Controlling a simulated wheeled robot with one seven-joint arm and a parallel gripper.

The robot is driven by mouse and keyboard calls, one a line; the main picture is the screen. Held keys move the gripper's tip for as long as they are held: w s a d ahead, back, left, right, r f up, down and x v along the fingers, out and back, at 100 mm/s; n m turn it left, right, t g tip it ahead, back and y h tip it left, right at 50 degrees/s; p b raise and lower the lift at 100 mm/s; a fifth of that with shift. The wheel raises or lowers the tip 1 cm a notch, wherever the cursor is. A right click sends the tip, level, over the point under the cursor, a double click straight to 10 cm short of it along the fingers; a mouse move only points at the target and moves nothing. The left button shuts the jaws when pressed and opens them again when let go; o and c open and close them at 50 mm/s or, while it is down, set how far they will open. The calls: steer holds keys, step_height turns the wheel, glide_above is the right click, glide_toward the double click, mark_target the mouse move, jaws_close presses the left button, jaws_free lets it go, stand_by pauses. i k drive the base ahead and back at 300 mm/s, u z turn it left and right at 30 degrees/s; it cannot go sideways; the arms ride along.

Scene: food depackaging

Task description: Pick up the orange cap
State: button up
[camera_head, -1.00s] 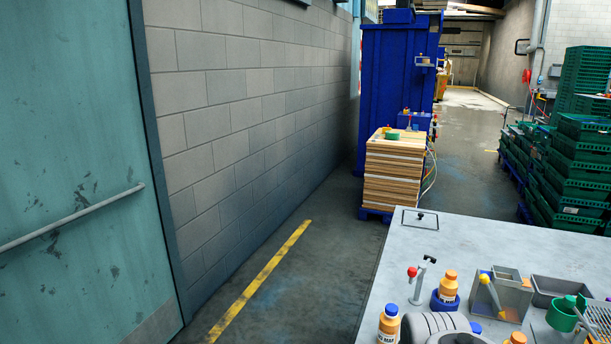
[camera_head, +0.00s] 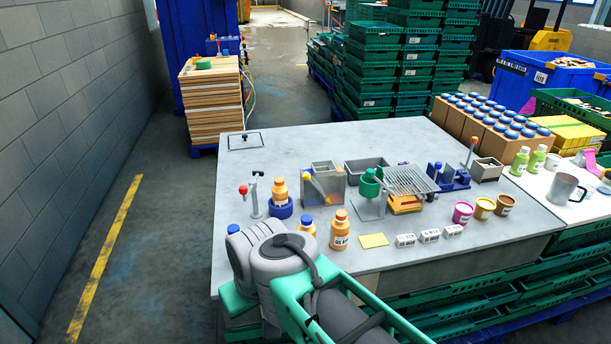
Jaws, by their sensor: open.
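One orange cap (camera_head: 279,182) tops a bottle (camera_head: 280,196) standing in a blue round holder (camera_head: 281,210). My grey arm reaches up from the bottom centre; my gripper is not in view.
A red-knobbed clamp (camera_head: 254,197), a metal box (camera_head: 323,190), a green funnel (camera_head: 370,183) on a stand and a wire rack (camera_head: 407,181) stand mid-table. A yellow square (camera_head: 374,240), small white boxes and several tubs lie along the front. The back of the table is mostly clear.

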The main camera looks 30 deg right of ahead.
mark_target(279, 181)
steer(key=u, duration=2.3)
steer(key=k, duration=0.8)
steer(key=z, duration=0.95)
steer(key=i, duration=0.95)
